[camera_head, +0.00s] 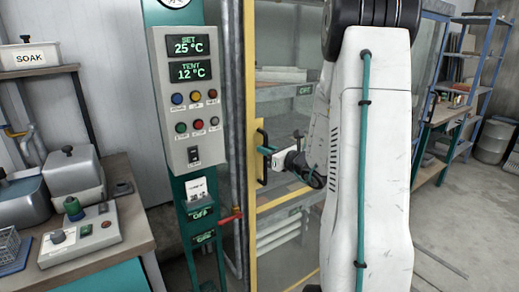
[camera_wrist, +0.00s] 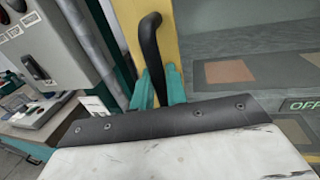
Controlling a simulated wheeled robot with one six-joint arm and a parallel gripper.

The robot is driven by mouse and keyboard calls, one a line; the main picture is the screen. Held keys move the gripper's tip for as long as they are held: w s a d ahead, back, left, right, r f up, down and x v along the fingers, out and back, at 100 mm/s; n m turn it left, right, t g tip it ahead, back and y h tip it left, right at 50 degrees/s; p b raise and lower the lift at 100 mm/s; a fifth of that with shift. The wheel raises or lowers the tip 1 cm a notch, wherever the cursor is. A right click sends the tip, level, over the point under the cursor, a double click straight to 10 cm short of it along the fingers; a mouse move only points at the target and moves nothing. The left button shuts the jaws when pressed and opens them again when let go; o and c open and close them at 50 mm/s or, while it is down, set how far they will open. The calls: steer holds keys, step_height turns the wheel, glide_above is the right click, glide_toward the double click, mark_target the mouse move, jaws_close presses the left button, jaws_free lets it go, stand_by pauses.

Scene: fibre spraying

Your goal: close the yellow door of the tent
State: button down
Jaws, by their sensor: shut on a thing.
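The yellow door (camera_head: 250,75) of the tent has a tall yellow edge, a yellow crossbar and a clear panel. Its edge stands beside a grey post in the head view; I cannot tell how wide any gap is. A black bar handle (camera_head: 261,136) is on that edge. My gripper (camera_head: 268,151) reaches it from the right, with teal fingers. In the wrist view, the fingers of my gripper (camera_wrist: 160,88) are shut on the lower part of the upright handle (camera_wrist: 149,40). The yellow edge (camera_wrist: 168,45) shows behind it. My arm hides much of the door's right part.
A control panel (camera_head: 186,150) on a teal post stands left of the door, with a red-handled valve (camera_head: 230,216) below. A bench (camera_head: 140,225) with metal boxes is at the left. Blue shelving (camera_head: 480,75) and a barrel (camera_head: 493,140) stand at the right, with bare floor before them.

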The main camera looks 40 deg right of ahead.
steer(key=shift+w+a+r, duration=0.1)
steer(key=shift+w+a, duration=0.05)
steer(key=shift+a, duration=0.1)
steer(key=shift+a, duration=0.1)
steer(key=c, duration=1.5)
jaws_free()
steer(key=shift+w+a, duration=0.15)
steer(key=shift+a, duration=0.05)
steer(key=shift+d, duration=0.1)
steer(key=shift+s, duration=0.25)
steer(key=s, duration=0.7)
steer(key=shift+s+d, duration=0.15)
steer(key=shift+s, duration=0.05)
